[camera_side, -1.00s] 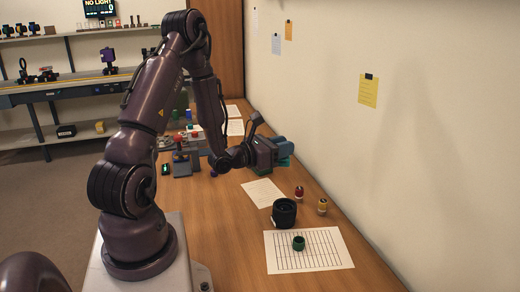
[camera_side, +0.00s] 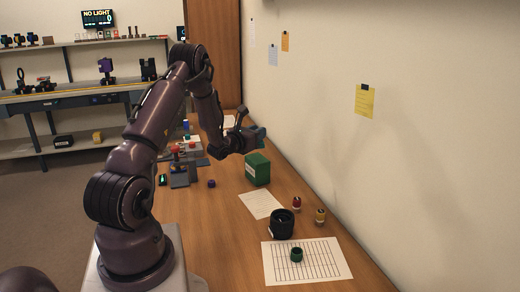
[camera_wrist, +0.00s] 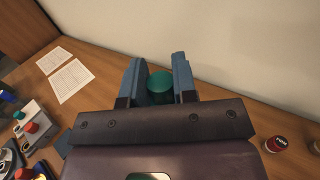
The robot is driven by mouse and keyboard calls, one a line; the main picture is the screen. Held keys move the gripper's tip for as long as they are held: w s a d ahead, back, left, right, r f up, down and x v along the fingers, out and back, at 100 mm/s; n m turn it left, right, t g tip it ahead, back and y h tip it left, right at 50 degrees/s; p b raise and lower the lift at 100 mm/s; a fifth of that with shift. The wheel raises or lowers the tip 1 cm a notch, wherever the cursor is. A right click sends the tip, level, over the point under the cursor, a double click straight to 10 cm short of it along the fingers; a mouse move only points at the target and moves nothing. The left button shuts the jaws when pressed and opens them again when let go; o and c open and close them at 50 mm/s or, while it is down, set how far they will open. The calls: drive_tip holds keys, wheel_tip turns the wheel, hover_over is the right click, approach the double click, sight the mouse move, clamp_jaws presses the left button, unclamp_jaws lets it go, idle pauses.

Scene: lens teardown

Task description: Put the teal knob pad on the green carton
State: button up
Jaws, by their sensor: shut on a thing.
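The green carton (camera_side: 257,169) stands upright on the table near the wall in the side view. My gripper (camera_side: 259,138) is just above it in that view, and I cannot tell whether anything touches the carton. In the wrist view, the teal knob pad (camera_wrist: 160,82) shows as a round teal face between the two blue fingers of my gripper (camera_wrist: 160,78). My gripper is shut on the pad. In the side view the pad is mostly hidden by the gripper, and in the wrist view I cannot make out the carton clearly.
Nearer the camera are a white sheet (camera_side: 261,205), a black ring-shaped part (camera_side: 282,223), a red jar (camera_side: 297,203), a yellow jar (camera_side: 320,216) and a gridded sheet (camera_side: 325,262) bearing a small green ring (camera_side: 296,254). The wall (camera_side: 430,130) bounds the right side.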

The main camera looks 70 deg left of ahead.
drive_tip(key=f, duration=0.1)
drive_tip(key=w+a+f, duration=0.2)
drive_tip(key=shift+a+f, duration=0.15)
drive_tip(key=shift+f, duration=0.15)
drive_tip(key=shift+a+f, duration=0.1)
drive_tip(key=shift+f, duration=1.55)
drive_tip(key=o, duration=0.9)
drive_tip(key=shift+f, duration=0.15)
